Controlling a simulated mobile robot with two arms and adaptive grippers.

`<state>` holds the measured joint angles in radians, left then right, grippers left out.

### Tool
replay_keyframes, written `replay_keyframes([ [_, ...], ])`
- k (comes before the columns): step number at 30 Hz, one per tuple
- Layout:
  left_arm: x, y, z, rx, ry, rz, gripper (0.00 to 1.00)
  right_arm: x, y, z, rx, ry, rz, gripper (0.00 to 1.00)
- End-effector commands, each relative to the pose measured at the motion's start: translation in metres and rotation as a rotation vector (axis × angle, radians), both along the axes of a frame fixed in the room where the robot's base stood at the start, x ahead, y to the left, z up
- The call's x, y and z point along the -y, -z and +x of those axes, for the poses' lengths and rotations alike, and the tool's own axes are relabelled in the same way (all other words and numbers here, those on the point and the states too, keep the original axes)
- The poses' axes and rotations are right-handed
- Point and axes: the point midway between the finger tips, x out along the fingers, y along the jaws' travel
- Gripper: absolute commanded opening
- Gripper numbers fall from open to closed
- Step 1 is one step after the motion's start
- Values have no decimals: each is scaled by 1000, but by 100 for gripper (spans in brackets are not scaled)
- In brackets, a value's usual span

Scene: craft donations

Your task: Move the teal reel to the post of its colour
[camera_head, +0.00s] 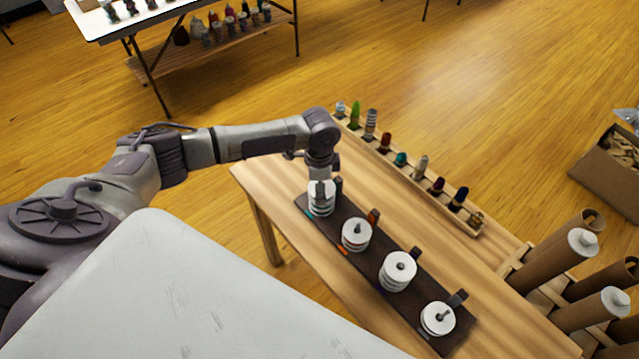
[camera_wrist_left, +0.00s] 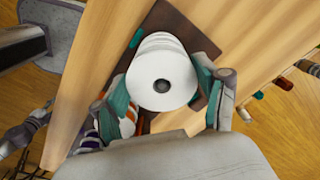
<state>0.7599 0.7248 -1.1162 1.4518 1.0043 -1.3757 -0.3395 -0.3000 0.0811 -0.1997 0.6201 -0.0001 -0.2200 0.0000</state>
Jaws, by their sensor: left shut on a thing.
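My left gripper (camera_head: 320,188) points down over the far-left end of the dark board (camera_head: 376,251) on the wooden table. It is shut on a reel with a white top disc (camera_wrist_left: 162,76), taken as the teal reel; its fingers hide most of its winding. More white discs show under it, and I cannot tell whether it rests on them. A teal mark (camera_wrist_left: 136,38) lies on the board beside this stack. The other stacks on the board are the second (camera_head: 356,234), third (camera_head: 398,270) and nearest (camera_head: 438,318). My right gripper is not in view.
A wooden rack (camera_head: 445,215) with several coloured thread spools runs along the table's far edge. Cardboard tubes (camera_head: 545,262) stand at the right. The table strip between board and rack is clear. A cardboard box (camera_head: 610,170) sits on the floor.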

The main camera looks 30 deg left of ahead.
Motion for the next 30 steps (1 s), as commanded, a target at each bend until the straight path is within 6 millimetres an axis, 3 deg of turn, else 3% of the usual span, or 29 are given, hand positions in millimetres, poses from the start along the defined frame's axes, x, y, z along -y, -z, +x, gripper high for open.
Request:
replay_keyframes([
  [7,0,2,0,1,1,-1,47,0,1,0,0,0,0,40],
  [8,0,2,0,1,1,-1,74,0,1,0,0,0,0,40],
  [13,0,2,0,1,1,-1,100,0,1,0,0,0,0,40],
  [24,0,-1,0,1,0,-1,100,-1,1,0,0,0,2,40],
  [30,1,-28,1,4,2,-2,100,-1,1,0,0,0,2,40],
])
